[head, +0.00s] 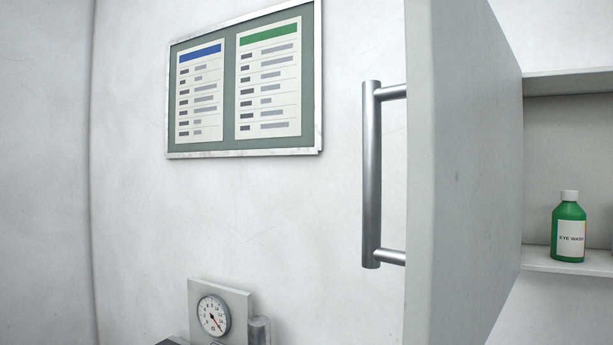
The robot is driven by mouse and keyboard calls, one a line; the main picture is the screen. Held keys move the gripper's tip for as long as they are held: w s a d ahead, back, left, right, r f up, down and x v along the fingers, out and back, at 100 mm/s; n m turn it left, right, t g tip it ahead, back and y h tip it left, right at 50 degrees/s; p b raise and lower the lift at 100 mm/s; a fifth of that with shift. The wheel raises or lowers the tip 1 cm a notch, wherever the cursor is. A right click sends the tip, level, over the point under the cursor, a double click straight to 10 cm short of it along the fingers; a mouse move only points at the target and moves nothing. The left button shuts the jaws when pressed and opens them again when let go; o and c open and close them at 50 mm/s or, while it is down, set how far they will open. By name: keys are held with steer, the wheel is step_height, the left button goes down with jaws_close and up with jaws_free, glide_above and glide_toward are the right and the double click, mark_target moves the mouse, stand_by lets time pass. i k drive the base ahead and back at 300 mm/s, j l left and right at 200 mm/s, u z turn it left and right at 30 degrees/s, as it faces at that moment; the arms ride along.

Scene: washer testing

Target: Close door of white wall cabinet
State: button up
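The white wall cabinet shows at the right of the head view, with its inner back wall and shelf (570,264) visible. Its door (465,170) stands open and sticks out toward me, hiding the left part of the cabinet. A vertical metal bar handle (371,175) is on the door's outer face, on the left side. A green eye wash bottle (568,228) with a white cap stands upright on the shelf. My gripper is not in the picture.
A framed board (245,85) with two printed sheets hangs on the wall left of the door. Below it is a gauge (213,314) on a pale panel, partly cut off by the bottom edge. The wall between board and handle is bare.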

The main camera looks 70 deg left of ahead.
mark_target(462, 90)
steer(key=k+j+u, duration=0.4)
steer(key=j, duration=0.2)
steer(key=k+j+u, duration=0.2)
steer(key=j, duration=0.15)
steer(key=k+j+u, duration=0.1)
steer(key=j+u, duration=0.15)
steer(key=k+j+z, duration=0.1)
steer(key=k+j, duration=0.2)
